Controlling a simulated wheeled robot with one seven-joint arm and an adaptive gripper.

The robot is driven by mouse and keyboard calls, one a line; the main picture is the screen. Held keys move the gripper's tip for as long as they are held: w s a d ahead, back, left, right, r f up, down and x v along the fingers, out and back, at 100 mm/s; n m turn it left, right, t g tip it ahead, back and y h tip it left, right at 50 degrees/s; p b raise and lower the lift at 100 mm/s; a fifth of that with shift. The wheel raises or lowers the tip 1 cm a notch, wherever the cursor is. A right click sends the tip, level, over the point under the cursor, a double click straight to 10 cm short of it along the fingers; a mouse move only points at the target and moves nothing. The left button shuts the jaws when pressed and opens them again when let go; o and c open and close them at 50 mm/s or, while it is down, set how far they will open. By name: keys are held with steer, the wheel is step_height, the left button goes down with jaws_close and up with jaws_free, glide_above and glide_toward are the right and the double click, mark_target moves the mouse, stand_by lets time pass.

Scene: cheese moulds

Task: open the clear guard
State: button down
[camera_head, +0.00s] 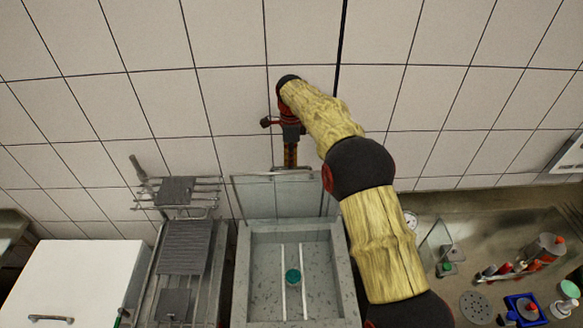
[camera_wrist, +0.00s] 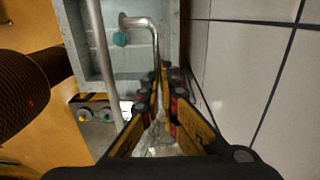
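The clear guard (camera_head: 282,198) is a see-through panel at the back of a grey speckled basin (camera_head: 242,275). It stands raised, close to upright, near the tiled wall. My gripper (camera_head: 290,165) is at the guard's top edge, near the middle. In the wrist view a bent metal bar (camera_wrist: 151,30), which looks like the guard's handle, runs down to my fingertips (camera_wrist: 165,78). The fingertips have come together on its end. The exact contact is partly hidden by the fingers.
Inside the basin lie two pale rails (camera_head: 304,280) and a green disc (camera_head: 292,276). A rack with dark plates (camera_head: 184,247) and a white box (camera_head: 80,280) stand left. A bench with a gauge, bottles and a blue tray (camera_head: 525,308) is right. The tiled wall (camera_head: 230,100) is close behind my gripper.

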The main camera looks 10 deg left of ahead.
steer(key=f, duration=0.3)
steer(key=shift+w+d, duration=0.1)
steer(key=shift+w, duration=0.15)
steer(key=c, duration=2.5)
jaws_free()
steer(key=shift+f, duration=0.1)
steer(key=shift+o, duration=1.3)
steer(key=shift+s, duration=0.1)
steer(key=o, duration=0.4)
steer(key=shift+w+f+g, duration=0.1)
steer(key=shift+w+g, duration=0.2)
steer(key=shift+w, duration=0.05)
steer(key=shift+c, duration=0.2)
steer(key=shift+a, duration=0.2)
steer(key=shift+r, duration=0.35)
steer(key=shift+d, duration=0.1)
